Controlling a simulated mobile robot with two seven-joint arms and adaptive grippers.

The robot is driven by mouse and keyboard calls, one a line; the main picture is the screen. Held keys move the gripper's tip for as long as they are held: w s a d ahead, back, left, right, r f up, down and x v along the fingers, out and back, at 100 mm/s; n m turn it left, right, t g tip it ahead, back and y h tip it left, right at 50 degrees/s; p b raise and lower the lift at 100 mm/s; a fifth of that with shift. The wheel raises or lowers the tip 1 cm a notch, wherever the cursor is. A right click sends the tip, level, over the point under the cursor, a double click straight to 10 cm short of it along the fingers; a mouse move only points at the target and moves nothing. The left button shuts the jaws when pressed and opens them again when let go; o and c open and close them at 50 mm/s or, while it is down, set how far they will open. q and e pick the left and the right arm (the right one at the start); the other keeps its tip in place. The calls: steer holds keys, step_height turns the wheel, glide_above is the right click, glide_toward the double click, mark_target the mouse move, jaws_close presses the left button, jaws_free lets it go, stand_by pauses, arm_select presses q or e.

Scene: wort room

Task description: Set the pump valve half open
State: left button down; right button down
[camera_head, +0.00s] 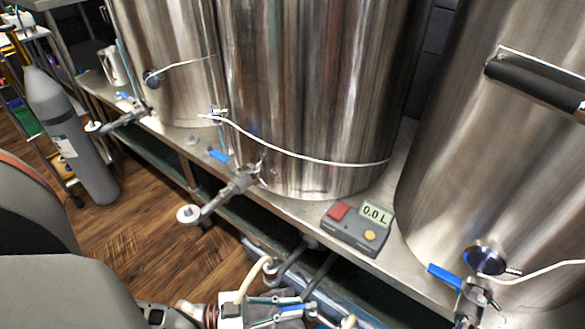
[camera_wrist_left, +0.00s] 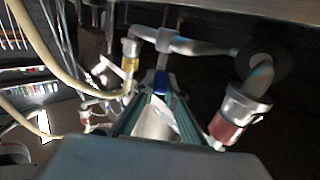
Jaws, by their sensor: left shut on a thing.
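My left gripper (camera_head: 300,308) is at the bottom edge of the head view, below the front edge of the steel bench. In the left wrist view its teal-edged fingers (camera_wrist_left: 160,95) come together on the blue handle of the pump valve (camera_wrist_left: 160,82). The gripper is shut on this handle, and the fingers cover part of it. Grey pipework (camera_wrist_left: 185,45) runs behind and above the handle. How far the handle is turned is hard to tell. My right gripper is in neither view.
Large steel kettles (camera_head: 300,90) stand on the bench (camera_head: 305,208), with taps jutting over its front edge. A control box (camera_head: 356,228) reading 0.0 L sits near that edge. A pale hose (camera_head: 250,278) runs beside my left gripper. A grey gas cylinder (camera_head: 70,140) stands on the left floor.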

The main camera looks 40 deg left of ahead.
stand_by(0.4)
arm_select(q)
steer(key=c, duration=2.1)
jaws_free()
steer(key=v, duration=1.2)
steer(key=shift+a, duration=0.1)
